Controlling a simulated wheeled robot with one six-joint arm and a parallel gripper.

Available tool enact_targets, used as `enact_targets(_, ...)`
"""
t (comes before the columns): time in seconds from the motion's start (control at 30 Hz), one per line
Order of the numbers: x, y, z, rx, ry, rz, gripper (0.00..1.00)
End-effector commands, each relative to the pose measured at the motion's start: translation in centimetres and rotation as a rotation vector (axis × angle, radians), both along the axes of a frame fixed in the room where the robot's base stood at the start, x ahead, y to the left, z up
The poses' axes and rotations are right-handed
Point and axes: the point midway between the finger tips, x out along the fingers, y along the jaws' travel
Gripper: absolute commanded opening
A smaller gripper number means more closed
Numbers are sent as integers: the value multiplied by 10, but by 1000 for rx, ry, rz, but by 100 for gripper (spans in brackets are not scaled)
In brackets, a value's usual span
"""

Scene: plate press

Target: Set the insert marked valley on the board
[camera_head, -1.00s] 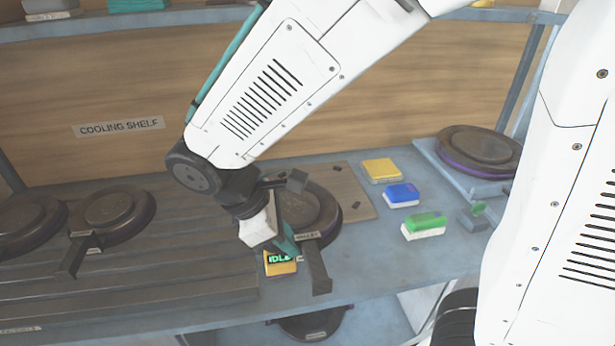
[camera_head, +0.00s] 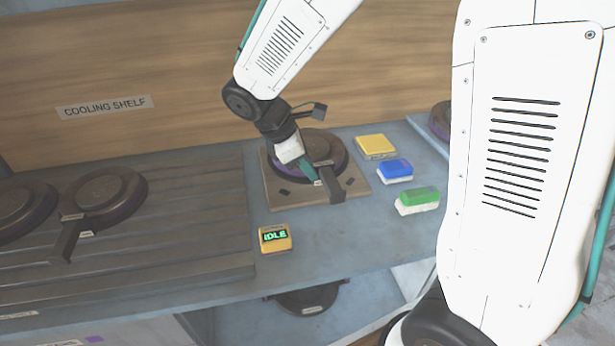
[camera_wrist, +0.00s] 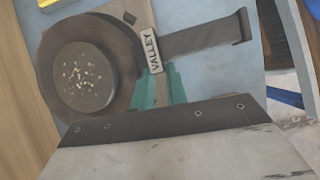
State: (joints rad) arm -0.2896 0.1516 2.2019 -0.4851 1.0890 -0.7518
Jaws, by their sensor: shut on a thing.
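My gripper (camera_head: 312,176) is shut on the handle of a dark round insert (camera_head: 325,143). In the wrist view, the teal fingers (camera_wrist: 158,88) grip the handle beside a white label reading VALLEY, and the insert's round plate (camera_wrist: 84,72) shows light specks on its raised middle. The handle points towards the front right in the head view. The insert is over the back and middle of the brown board (camera_head: 272,187); I cannot tell if it touches it. Dark marks show on the board's uncovered front. My wrist hides part of the insert.
A yellow box reading IDLE (camera_head: 275,238) stands in front of the board. Yellow (camera_head: 376,145), blue (camera_head: 395,170) and green (camera_head: 418,200) blocks lie to its right. Other dark inserts (camera_head: 105,195) rest on the ribbed rack (camera_head: 190,230) at left.

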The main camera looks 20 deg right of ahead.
Motion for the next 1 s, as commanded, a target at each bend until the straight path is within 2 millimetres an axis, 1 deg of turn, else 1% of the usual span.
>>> enact_targets(0.07,5,-5,-3,-1,1,-1,0)
enact_targets(0.2,3,-4,-25,-2,4,2,0)
enact_targets(0.3,3,-3,-35,-2,2,0,0)
enact_targets(0.6,4,-3,-37,-1,-1,0,0)
enact_targets(0.63,3,-3,-37,0,0,1,23)
enact_targets(0.67,3,-3,-37,-1,1,1,31)
enact_targets(0.7,3,-3,-37,0,0,1,36)
enact_targets(1.0,3,-3,-35,0,-1,0,36)
